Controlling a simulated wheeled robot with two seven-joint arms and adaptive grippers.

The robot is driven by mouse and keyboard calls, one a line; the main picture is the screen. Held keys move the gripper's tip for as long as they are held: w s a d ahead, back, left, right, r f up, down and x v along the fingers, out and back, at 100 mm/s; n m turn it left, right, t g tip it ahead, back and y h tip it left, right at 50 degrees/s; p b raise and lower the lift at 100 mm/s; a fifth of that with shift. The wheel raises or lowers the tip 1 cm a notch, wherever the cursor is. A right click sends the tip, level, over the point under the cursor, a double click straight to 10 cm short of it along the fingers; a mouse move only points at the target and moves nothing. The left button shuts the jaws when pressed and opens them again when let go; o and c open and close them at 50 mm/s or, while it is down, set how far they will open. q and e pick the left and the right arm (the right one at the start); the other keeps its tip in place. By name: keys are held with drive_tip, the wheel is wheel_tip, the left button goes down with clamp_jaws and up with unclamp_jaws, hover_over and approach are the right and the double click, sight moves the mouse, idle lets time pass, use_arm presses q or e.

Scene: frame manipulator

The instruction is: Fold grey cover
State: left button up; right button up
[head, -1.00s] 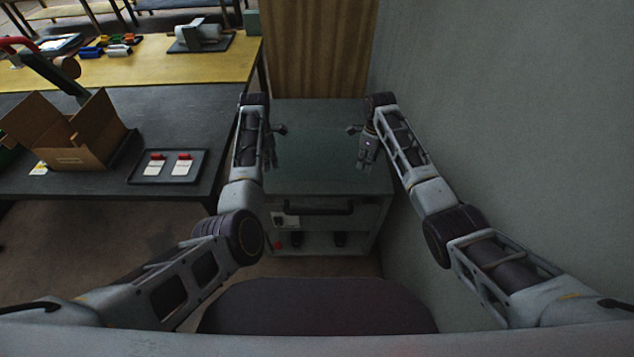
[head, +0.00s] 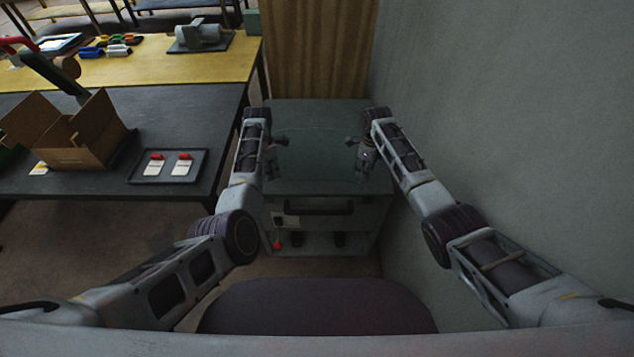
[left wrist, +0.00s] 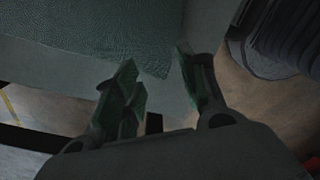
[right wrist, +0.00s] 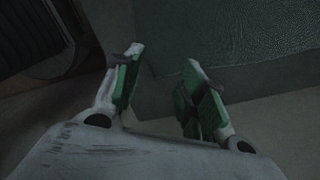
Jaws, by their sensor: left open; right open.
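The cover, a grey-green textured sheet (head: 317,155), lies flat on top of a grey cabinet (head: 320,111). My left gripper (head: 271,165) is over the left part of the cabinet top, near the cover's left edge. In the left wrist view its fingers are apart, and a near corner of the cover (left wrist: 100,35) shows between them. My right gripper (head: 361,161) is over the right part. In the right wrist view its fingers are apart near the opposite near corner of the cover (right wrist: 215,30). Contact with the sheet cannot be told.
A drawer handle (head: 318,208) and a lower shelf are on the cabinet front. A wall (head: 510,110) stands close on the right. At left, a dark table (head: 190,110) holds a cardboard box (head: 85,145) and a black tray (head: 140,179). A wooden panel (head: 320,50) is behind the cabinet.

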use_arm(q)
drive_tip(key=shift+f, duration=1.6)
use_arm(e)
drive_tip(key=shift+f, duration=1.55)
use_arm(q)
drive_tip(key=shift+f, duration=0.2)
use_arm(e)
drive_tip(key=shift+f, duration=0.2)
use_arm(q)
drive_tip(key=shift+c, duration=0.5)
use_arm(e)
drive_tip(key=shift+c, duration=0.5)
use_arm(q)
drive_tip(key=shift+s, duration=0.15)
clamp_jaws()
use_arm(e)
drive_tip(key=shift+s+f, duration=0.1)
drive_tip(key=shift+s, duration=0.05)
clamp_jaws()
use_arm(q)
drive_tip(key=shift+f, duration=0.1)
drive_tip(key=shift+a, duration=0.1)
use_arm(e)
drive_tip(key=shift+d+f, duration=0.1)
drive_tip(key=shift+d, duration=0.05)
use_arm(q)
drive_tip(key=shift+r, duration=0.2)
use_arm(e)
drive_tip(key=shift+r, duration=0.25)
